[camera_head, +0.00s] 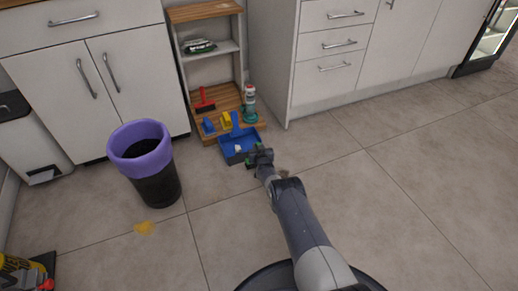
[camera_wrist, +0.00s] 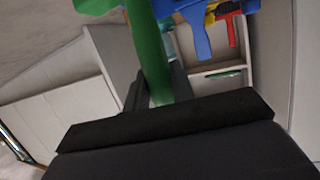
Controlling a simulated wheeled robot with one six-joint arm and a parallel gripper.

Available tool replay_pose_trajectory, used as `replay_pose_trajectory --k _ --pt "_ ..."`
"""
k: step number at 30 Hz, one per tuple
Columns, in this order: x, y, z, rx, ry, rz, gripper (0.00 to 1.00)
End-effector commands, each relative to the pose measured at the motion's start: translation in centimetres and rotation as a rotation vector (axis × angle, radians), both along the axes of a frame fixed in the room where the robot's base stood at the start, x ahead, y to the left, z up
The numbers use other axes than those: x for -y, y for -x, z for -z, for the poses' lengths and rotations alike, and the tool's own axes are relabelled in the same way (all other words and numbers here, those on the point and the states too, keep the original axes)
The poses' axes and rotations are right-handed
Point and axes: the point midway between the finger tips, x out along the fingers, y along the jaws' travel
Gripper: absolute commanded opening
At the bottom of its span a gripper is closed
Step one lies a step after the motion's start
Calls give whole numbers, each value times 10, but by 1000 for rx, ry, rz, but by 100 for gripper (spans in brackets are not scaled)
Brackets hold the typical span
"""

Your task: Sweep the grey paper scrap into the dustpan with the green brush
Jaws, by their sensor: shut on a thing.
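The blue dustpan (camera_head: 229,157) lies on the floor in front of the shelf unit, its handle toward the shelf. A small pale scrap (camera_head: 238,148) shows in the dustpan; I cannot tell if it is the grey paper. My gripper (camera_head: 262,157) is low at the dustpan's right side. It is shut on the green brush, whose handle (camera_wrist: 150,50) rises between the jaws in the wrist view. In the head view only small green bits of the brush show beside the gripper. A small brownish-grey bit (camera_head: 284,172) shows just right of my arm; it is too small to identify.
A dark bin with a purple rim (camera_head: 140,133) stands left of the dustpan. The wooden shelf unit (camera_head: 262,126) behind holds a red brush (camera_head: 204,103), a yellow item (camera_head: 226,119) and a bottle (camera_head: 249,100). A yellow scrap (camera_head: 144,228) lies on the floor. Floor at right is clear.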

Motion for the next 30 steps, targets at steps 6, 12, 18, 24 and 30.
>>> replay_pose_trajectory --k 6,12,18,24,30 --pt "0 0 -1 2 0 0 0" --pt "0 0 -2 2 0 0 0" --pt "1 3 -10 2 0 1 0" --pt "3 7 -17 1 -1 1 0" --pt "4 11 -22 2 -1 1 0"
